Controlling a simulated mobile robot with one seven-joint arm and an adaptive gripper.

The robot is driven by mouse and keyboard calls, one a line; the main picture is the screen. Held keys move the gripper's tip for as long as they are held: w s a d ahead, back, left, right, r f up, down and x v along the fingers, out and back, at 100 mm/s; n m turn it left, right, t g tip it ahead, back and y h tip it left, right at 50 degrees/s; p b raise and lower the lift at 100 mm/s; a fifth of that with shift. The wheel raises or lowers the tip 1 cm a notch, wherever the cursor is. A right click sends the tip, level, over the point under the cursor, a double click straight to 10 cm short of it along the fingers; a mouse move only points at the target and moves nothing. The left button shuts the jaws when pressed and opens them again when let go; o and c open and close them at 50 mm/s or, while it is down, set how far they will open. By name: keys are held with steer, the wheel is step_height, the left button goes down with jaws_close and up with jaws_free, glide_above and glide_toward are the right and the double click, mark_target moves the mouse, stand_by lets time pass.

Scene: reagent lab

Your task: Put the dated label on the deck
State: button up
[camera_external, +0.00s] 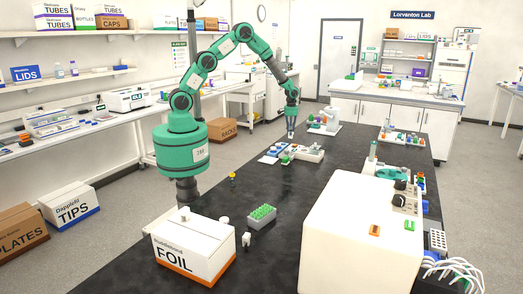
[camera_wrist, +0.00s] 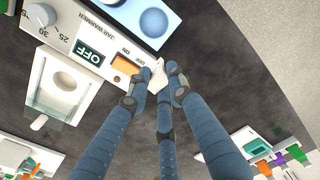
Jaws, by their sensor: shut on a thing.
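My gripper (camera_external: 291,132) is over the far part of the dark bench in the external view. In the wrist view its dark blue fingers (camera_wrist: 157,88) are drawn together at the tips, around a small white piece (camera_wrist: 158,73). I cannot read any date on this piece, so I cannot tell for sure that it is the dated label. The fingertips are close to the front edge of a white jar warmer (camera_wrist: 117,42) with an OFF display, an orange switch and a dial. I cannot tell which surface is the deck.
A white holder (camera_wrist: 60,90) is left of the fingers; a rack with coloured clips (camera_wrist: 265,155) is at lower right. In the external view, a FOIL box (camera_external: 192,245), a green tube rack (camera_external: 262,215) and a large white machine (camera_external: 350,235) stand nearer.

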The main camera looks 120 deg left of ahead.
steer(key=s+a+f+n, duration=0.1)
steer(key=s+a, duration=0.3)
steer(key=shift+s+a+f+p, duration=0.15)
steer(key=shift+s+f+p, duration=0.05)
steer(key=shift+p, duration=0.1)
steer(key=w+a, duration=0.3)
steer(key=a, duration=0.1)
steer(key=w+a+f, duration=0.1)
steer(key=w+a, duration=0.2)
steer(key=a, duration=0.1)
steer(key=w+a, duration=0.4)
steer(key=shift+a+f, duration=0.25)
steer(key=shift+a, duration=0.05)
stand_by(0.5)
steer(key=shift+s+f, duration=0.1)
steer(key=shift+f, duration=1.65)
steer(key=shift+f, duration=0.1)
